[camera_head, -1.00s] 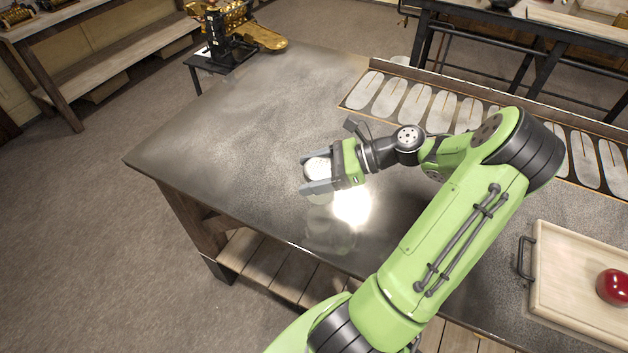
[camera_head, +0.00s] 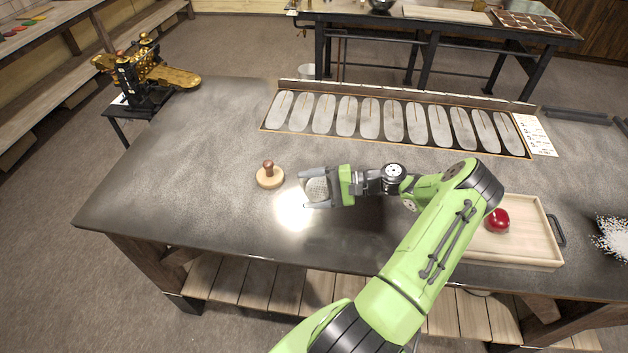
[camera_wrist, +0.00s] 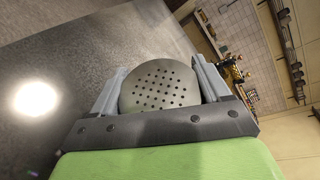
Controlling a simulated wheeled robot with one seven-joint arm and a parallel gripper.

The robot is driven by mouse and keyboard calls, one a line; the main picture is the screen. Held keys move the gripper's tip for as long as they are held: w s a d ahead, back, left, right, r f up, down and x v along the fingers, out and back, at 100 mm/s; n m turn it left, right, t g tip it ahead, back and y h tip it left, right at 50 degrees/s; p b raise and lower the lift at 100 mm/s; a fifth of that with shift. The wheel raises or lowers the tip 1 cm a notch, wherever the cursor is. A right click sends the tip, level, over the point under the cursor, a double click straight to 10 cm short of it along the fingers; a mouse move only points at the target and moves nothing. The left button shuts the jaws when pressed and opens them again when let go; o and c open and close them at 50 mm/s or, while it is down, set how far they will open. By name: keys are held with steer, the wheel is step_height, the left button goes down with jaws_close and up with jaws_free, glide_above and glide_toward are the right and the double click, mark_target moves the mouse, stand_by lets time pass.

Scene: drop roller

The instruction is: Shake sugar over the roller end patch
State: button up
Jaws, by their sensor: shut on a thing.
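My gripper (camera_head: 306,190) is shut on a metal shaker (camera_head: 318,189) with a domed top full of small holes. The shaker top shows between the jaws in the wrist view (camera_wrist: 158,84). I hold it over the left middle of the metal table (camera_head: 190,190). The brass roller machine (camera_head: 135,72) stands at the far left on a small black stand, with a flat golden plate (camera_head: 178,77) reaching out to its right. It is well apart from my gripper and small in the wrist view (camera_wrist: 230,74). I cannot make out an end patch or any sugar on it.
A round wooden piece with a knob (camera_head: 269,178) stands just left of my gripper. A long rack of pale oval slots (camera_head: 395,118) lies along the back edge. A wooden tray (camera_head: 535,255) with a red ball (camera_head: 497,221) is at right. The table's left part is clear.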

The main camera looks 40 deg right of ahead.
steer(key=f+b, duration=0.1)
steer(key=n+b, duration=0.1)
steer(key=shift+w+f+t+b, duration=0.3)
steer(key=shift+f+b, duration=0.05)
steer(key=shift+f+n+b, duration=0.25)
steer(key=shift+n+b, duration=0.05)
steer(key=shift+b, duration=0.6)
steer(key=n+t+b, duration=0.1)
steer(key=b, duration=0.1)
steer(key=shift+s+f+b, duration=0.1)
steer(key=shift+f+b, duration=0.1)
steer(key=shift+b, duration=0.2)
steer(key=n+b, duration=0.1)
steer(key=b, duration=0.2)
steer(key=f+n+t+y+b, duration=0.1)
steer(key=n+b, duration=0.1)
steer(key=b, duration=0.2)
steer(key=shift+f+n, duration=0.1)
steer(key=shift+n, duration=0.2)
steer(key=shift+n+y+b, duration=0.3)
steer(key=shift+n+b, duration=0.2)
steer(key=shift+b, duration=0.3)
steer(key=shift+r, duration=0.25)
